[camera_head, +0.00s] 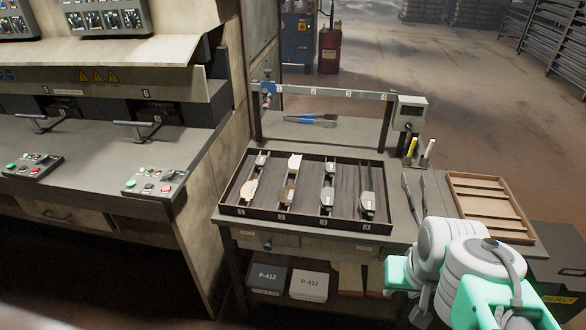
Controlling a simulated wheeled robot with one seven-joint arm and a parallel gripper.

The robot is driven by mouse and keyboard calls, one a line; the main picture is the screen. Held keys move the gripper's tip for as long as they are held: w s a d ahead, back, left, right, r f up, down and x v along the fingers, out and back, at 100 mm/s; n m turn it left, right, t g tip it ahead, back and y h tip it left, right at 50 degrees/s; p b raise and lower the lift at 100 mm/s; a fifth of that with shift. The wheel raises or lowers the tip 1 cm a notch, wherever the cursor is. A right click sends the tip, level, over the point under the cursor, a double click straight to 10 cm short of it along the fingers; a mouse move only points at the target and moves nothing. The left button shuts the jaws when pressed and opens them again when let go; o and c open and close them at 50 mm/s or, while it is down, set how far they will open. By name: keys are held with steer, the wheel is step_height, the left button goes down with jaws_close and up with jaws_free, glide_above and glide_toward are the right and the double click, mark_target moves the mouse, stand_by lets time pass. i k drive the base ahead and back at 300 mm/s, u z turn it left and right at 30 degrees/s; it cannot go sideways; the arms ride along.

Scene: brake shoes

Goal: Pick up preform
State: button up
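A dark tray (300,217) with numbered lanes sits on the workbench. Narrow grey metal parts lie lengthwise in its lanes. A cream, rounded piece (249,190) is in the leftmost lane, and a pale block (295,162) is at the back of the second lane with a brownish piece (288,196) nearer the front. Grey, rounded pieces (327,198) lie in the third and fourth lanes. I cannot tell which piece is the preform. My white and teal arm is at the lower right, apart from the tray; its gripper's fingers cannot be made out clearly.
A shelf rail (335,92) stands behind the tray, with blue-handled tongs (311,119) below it. Two dark tools (411,198) and an empty wooden tray (487,205) lie to the right. A press machine (110,150) stands left.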

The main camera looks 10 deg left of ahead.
mark_target(294, 162)
steer(key=u, duration=0.2)
steer(key=i, duration=0.55)
steer(key=u, duration=1)
steer(key=i, duration=0.55)
steer(key=u, duration=0.55)
